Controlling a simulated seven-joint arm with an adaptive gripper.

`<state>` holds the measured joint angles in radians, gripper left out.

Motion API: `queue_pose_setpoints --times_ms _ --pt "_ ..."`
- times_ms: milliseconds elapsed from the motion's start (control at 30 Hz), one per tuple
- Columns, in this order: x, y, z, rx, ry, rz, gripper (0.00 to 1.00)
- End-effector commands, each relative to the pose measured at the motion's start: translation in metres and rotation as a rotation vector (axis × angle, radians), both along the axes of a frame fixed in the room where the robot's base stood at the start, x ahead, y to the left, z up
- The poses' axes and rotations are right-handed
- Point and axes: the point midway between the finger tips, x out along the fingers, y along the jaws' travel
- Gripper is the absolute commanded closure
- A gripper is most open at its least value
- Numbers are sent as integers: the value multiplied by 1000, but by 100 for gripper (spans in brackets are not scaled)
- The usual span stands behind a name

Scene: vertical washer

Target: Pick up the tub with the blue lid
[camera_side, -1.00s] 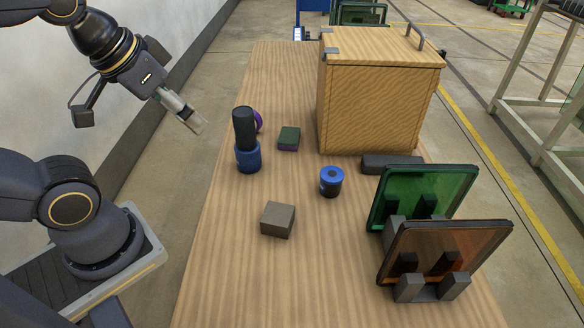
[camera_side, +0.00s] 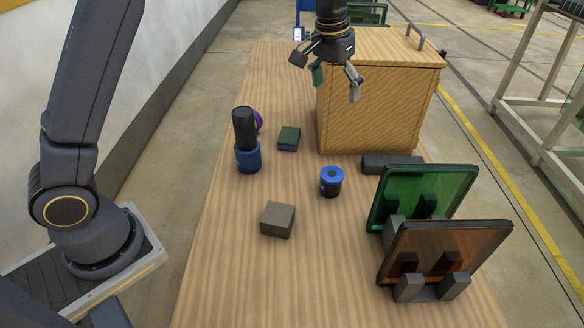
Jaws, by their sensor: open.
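The tub with the blue lid (camera_side: 331,182) is a short, dark round container with a bright blue top and a dark spot in the lid's middle. It stands upright near the middle of the table. My gripper (camera_side: 336,90) is high above the table, in front of the wooden box, and points down. Its fingers are apart and nothing is between them. In the picture it is above the tub and clear of it.
A wooden box (camera_side: 375,105) with a handle stands behind. Green (camera_side: 440,190) and brown (camera_side: 450,250) panels stand right. The front left table is bare.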

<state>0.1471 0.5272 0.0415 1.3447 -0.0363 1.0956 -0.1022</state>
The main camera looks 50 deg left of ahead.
Motion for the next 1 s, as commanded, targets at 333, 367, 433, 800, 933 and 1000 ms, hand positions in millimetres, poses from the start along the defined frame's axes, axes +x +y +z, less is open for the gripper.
queue_pose_setpoints --times_ms 333,367,433,800,933,1000 --pt "5 -20 -116 35 175 -39 7" --pt "4 -21 -120 36 178 -41 7" --pt "4 -21 -133 36 178 -42 7" --pt "4 -20 -213 36 175 -41 7" --pt "4 -20 -224 35 173 -41 7" --pt "4 -20 -228 35 173 -41 7"
